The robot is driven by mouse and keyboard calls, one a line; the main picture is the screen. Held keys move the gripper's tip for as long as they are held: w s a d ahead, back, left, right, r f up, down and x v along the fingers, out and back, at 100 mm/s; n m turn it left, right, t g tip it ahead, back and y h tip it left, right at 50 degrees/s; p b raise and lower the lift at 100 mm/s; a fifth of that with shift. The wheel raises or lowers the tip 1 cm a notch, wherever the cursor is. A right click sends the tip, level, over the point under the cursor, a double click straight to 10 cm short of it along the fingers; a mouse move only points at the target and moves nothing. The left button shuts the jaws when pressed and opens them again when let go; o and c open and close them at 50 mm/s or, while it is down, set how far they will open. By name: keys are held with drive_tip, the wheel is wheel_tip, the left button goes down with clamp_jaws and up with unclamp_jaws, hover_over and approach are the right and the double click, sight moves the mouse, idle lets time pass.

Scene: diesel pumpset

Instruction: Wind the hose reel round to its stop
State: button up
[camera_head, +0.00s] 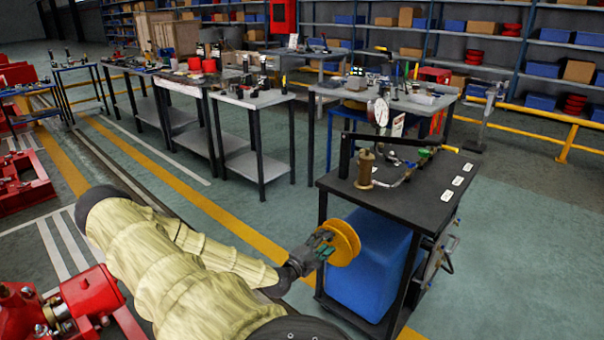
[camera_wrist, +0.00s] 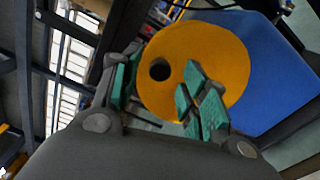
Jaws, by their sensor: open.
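The hose reel is a yellow-orange disc (camera_head: 342,243) at the near left side of a black bench, beside a blue tank. In the wrist view the reel (camera_wrist: 215,62) fills the middle, with a dark round hole left of its centre. My gripper (camera_head: 326,244) is at the left face of the reel. In the wrist view my gripper (camera_wrist: 158,92) is open, its green-padded fingers apart in front of the disc. The right finger overlaps the disc's face. I cannot tell whether a finger touches it. No crank handle is clearly visible between the fingers.
The blue tank (camera_head: 368,272) stands under the black bench top (camera_head: 440,190), close behind the reel. A brass cylinder (camera_head: 365,170) and gauge stand on top. Red machinery (camera_head: 92,300) is at lower left. The floor right of the bench is clear.

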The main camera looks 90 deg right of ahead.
drive_tip(key=v, duration=1)
drive_tip(key=shift+w, duration=0.15)
drive_tip(key=shift+a, duration=0.1)
drive_tip(key=w+a+f+n+t+y+p, duration=0.25)
drive_tip(key=w+a+f+t, duration=0.3)
drive_tip(key=w+a, duration=0.5)
drive_tip(key=w+a+f+n+t+y+p, duration=0.1)
drive_tip(key=w+a+f+t+y+p, duration=0.45)
drive_tip(key=a, duration=0.75)
drive_tip(key=w+a+y+p, duration=0.1)
drive_tip(key=w+a+y, duration=0.1)
drive_tip(key=a, duration=1.3)
drive_tip(key=w+a+r+y+p, duration=0.1)
drive_tip(key=a+y, duration=0.3)
drive_tip(key=a, duration=1.1)
drive_tip(key=shift+w+r+n, duration=0.25)
drive_tip(key=shift+w+n, duration=0.1)
drive_tip(key=shift+w, duration=0.55)
